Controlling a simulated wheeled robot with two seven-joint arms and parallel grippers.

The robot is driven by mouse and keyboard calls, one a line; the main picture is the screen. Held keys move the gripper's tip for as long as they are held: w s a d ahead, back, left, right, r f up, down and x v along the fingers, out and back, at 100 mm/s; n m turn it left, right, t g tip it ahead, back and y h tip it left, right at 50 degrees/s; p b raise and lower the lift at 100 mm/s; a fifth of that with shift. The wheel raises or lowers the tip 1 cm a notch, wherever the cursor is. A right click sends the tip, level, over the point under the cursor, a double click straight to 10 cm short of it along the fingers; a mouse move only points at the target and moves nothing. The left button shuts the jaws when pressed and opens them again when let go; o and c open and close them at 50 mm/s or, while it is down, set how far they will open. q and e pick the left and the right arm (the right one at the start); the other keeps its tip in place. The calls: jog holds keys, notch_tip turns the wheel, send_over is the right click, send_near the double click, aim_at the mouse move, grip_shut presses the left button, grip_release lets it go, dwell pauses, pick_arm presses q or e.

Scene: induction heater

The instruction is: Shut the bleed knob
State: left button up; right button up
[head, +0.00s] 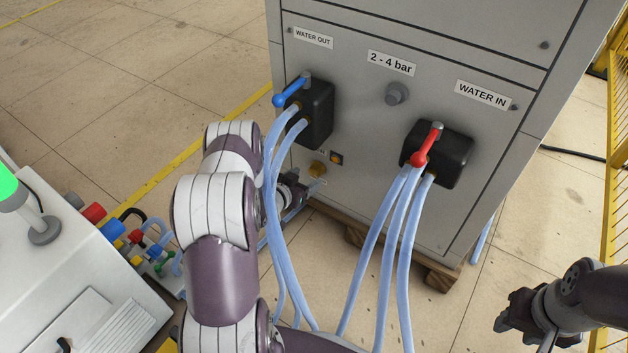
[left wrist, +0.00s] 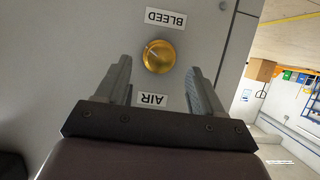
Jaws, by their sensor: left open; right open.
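The bleed knob (left wrist: 158,56) is a round brass knob on the grey cabinet panel, between the labels BLEED (left wrist: 166,18) and AIR (left wrist: 150,99), which look upside down in the left wrist view. In the head view the brass knob (head: 318,169) is low on the cabinet front, partly hidden by my left gripper. My left gripper (head: 302,186) is open and faces the panel. In the left wrist view its fingers (left wrist: 160,75) stand on either side of the knob's line, apart from it. My right gripper (head: 507,316) is open and empty at lower right.
Above are a blue-handled WATER OUT valve (head: 291,92) and a red-handled WATER IN valve (head: 427,146). Blue hoses (head: 275,190) hang close beside my left arm. A grey bench (head: 75,270) with coloured fittings stands at left. A yellow fence (head: 617,180) is at right.

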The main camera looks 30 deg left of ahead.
aim_at(313, 174)
pick_arm(q)
jog(key=x, duration=0.1)
jog(key=b+x, duration=0.1)
jog(key=x, duration=0.1)
jog(key=shift+w+f, duration=0.2)
jog(key=shift+f, duration=0.15)
jog(key=shift+w+b, duration=0.4)
jog(key=shift+w, duration=0.2)
jog(key=c, duration=0.9)
jog(key=shift+o, duration=0.2)
pick_arm(e)
notch_tip(313, 174, down, 3)
jog(key=shift+r, duration=0.15)
